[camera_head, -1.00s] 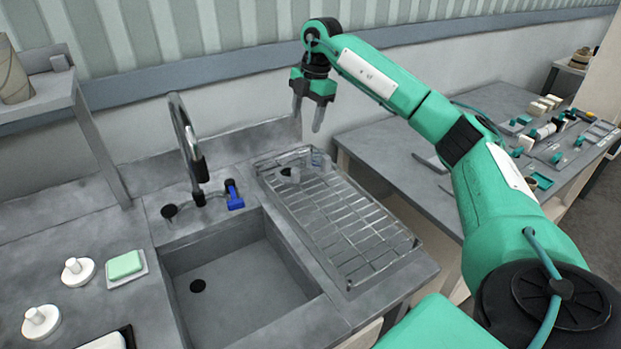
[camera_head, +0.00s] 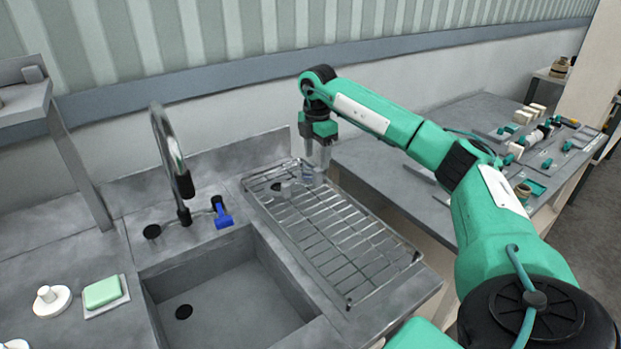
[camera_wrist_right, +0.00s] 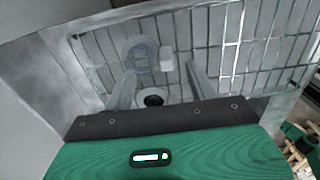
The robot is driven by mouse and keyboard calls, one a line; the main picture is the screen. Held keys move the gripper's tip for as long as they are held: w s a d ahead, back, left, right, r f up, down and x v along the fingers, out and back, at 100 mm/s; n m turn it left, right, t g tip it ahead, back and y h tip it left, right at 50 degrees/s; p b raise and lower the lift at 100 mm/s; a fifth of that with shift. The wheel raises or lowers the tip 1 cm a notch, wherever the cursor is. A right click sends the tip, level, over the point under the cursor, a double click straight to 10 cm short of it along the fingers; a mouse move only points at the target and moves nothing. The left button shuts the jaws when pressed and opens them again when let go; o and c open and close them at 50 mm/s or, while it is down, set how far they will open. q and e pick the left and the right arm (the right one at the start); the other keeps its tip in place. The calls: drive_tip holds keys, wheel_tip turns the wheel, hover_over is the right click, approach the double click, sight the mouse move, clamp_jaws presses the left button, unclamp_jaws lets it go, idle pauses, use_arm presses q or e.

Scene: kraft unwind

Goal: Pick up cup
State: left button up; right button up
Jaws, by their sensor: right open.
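A clear, round, cup-like thing (camera_wrist_right: 140,52) stands on the wire dish rack (camera_head: 335,238), near its far end. In the head view it is largely lost behind my fingers. A small grey piece (camera_head: 285,188) sits on the rack just left of my gripper; whether it is part of the cup I cannot tell. My right gripper (camera_head: 318,165) points down over the rack's far end, open and empty. In the wrist view its fingers (camera_wrist_right: 161,74) reach toward the clear thing from either side, with a pale block (camera_wrist_right: 166,59) and a dark round spot (camera_wrist_right: 153,100) between them.
Green soap (camera_head: 102,291) sits further left. A wall stands close behind the rack. A workbench (camera_head: 400,160) with tools stands right.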

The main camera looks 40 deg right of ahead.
sight(316, 168)
wheel_tip(316, 168, down, 4)
drive_tip(key=shift+s+a+r+p, duration=0.1)
drive_tip(key=shift+p, duration=0.45)
drive_tip(key=shift+f, duration=0.6)
drive_tip(key=shift+c, duration=1.1)
use_arm(q)
drive_tip(key=shift+s+r, duration=0.25)
drive_tip(key=shift+s, duration=0.2)
use_arm(e)
drive_tip(key=c, duration=0.9)
